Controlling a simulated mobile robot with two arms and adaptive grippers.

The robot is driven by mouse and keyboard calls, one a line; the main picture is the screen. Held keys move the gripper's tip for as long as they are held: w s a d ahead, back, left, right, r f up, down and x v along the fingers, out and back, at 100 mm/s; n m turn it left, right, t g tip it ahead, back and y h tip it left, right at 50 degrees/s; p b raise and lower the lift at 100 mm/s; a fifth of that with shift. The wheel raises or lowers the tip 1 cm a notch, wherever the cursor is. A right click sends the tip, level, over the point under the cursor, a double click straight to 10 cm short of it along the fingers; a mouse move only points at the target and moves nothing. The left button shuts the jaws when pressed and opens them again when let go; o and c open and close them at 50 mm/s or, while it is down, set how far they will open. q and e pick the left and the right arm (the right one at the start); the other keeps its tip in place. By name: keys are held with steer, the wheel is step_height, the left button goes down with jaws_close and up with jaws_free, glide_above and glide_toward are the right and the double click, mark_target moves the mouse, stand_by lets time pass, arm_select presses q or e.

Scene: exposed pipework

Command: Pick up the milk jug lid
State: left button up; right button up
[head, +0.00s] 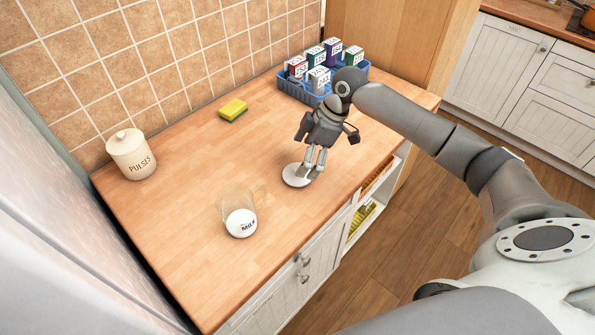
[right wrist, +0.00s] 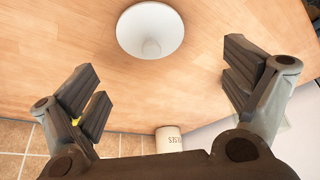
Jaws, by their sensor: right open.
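The milk jug lid is a white round disc (head: 293,177) lying on the wooden counter. In the right wrist view it shows as a white disc with a small knob in its middle (right wrist: 150,30). The milk jug (head: 238,212), clear with a white "Milk" label, stands to its left and nearer. My right gripper (head: 313,172) points down over the lid and partly covers it in the head view. In the right wrist view its fingers (right wrist: 165,85) are wide apart with nothing between them. My left gripper is not in view.
A white "PULSES" jar (head: 131,155) stands by the tiled wall; it also shows in the right wrist view (right wrist: 169,140). A yellow and green sponge (head: 233,110) lies farther back. A blue basket (head: 294,88) with several boxes stands behind my gripper. The counter's front edge is near the lid.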

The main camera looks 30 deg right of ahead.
mark_target(298, 166)
steer(key=shift+w+a+f, duration=0.1)
steer(key=shift+w+f, duration=0.1)
steer(key=shift+f, duration=0.1)
steer(key=x, duration=0.1)
steer(key=p+x, duration=0.1)
steer(key=x, duration=0.1)
steer(key=p+x, duration=0.1)
steer(key=x, duration=0.1)
steer(key=shift+w+d, duration=0.1)
steer(key=shift+d, duration=0.2)
steer(key=shift+f, duration=0.15)
steer(key=shift+c, duration=0.6)
steer(key=c, duration=0.5)
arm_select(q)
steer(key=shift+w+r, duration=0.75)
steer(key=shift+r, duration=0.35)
arm_select(e)
steer(key=c, duration=0.4)
